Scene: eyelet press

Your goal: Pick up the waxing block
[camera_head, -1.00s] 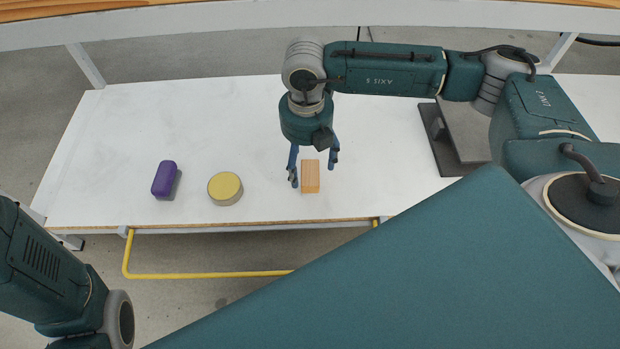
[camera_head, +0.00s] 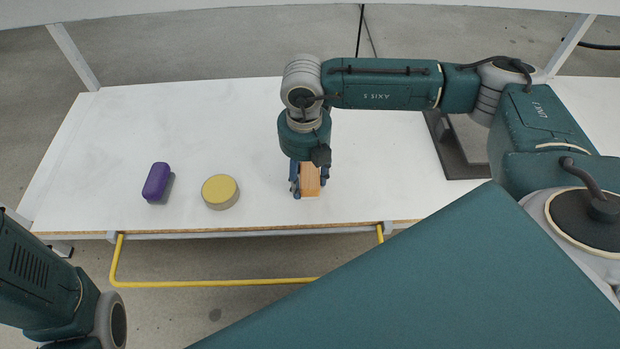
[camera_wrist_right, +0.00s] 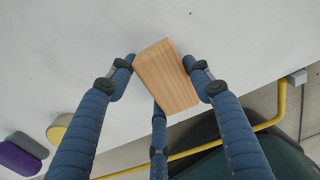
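A light wooden block (camera_head: 310,181), which I take to be the waxing block, is near the front edge of the white table. My right gripper (camera_head: 310,187) points down over it, with blue fingers close against both sides. In the right wrist view the block (camera_wrist_right: 166,77) sits between the fingertips of the gripper (camera_wrist_right: 160,68). The two upper fingertips appear to touch its opposite sides, and a third finger is at its lower edge. I cannot tell whether the block is clear of the table. My left gripper is out of view.
A purple rounded block (camera_head: 157,181) and a round yellow-topped tin (camera_head: 220,191) stand to the left. A dark-based device (camera_head: 452,150) stands to the right. The white table (camera_head: 180,120) is clear behind. A yellow rail (camera_head: 215,283) runs below its front edge.

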